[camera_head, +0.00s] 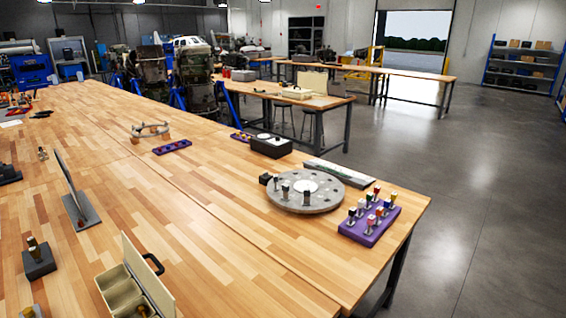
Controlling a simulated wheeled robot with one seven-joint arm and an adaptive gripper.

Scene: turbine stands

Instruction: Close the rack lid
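A beige box with compartments, which looks like the rack (110,283), stands on the wooden bench at the bottom left. Its flat beige lid (146,275) stands open, nearly upright, along the right side of the box. A black handle (154,263) shows behind the lid. At least one small brass-coloured part (142,311) is in a near compartment. The bottom of the box is cut off by the picture edge. My gripper is not in view.
An upright grey plate on a base (76,190) and a dark block with a peg (38,260) stand left of the box. A round grey disc (306,192) and a purple peg tray (370,224) lie at right. The bench between is clear.

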